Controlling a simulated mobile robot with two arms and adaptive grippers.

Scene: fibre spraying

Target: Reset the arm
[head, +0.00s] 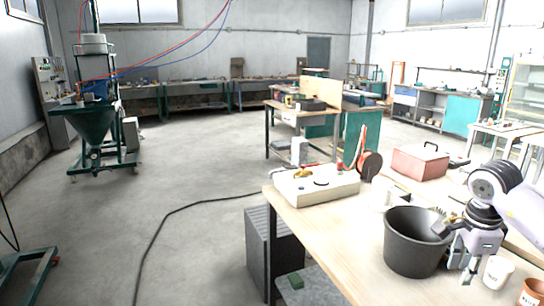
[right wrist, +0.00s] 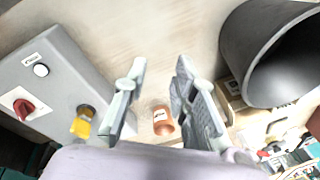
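My right arm comes in from the right in the head view. Its gripper (head: 468,272) points down over the workbench, just right of the black bucket (head: 414,243). In the right wrist view the two fingers of the right gripper (right wrist: 160,78) stand apart with nothing held between them. An orange-brown cup (right wrist: 162,118) shows beyond the gap, and the bucket (right wrist: 268,60) is at the upper right. My left arm and gripper are not in view.
The workbench (head: 335,222) also bears a control box (head: 318,186), a red case (head: 420,162), a white cup (head: 497,272) and an orange-brown cup (head: 532,292). A hopper machine (head: 95,118) stands far left. The floor (head: 190,180) between is mostly clear, with a black cable across it.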

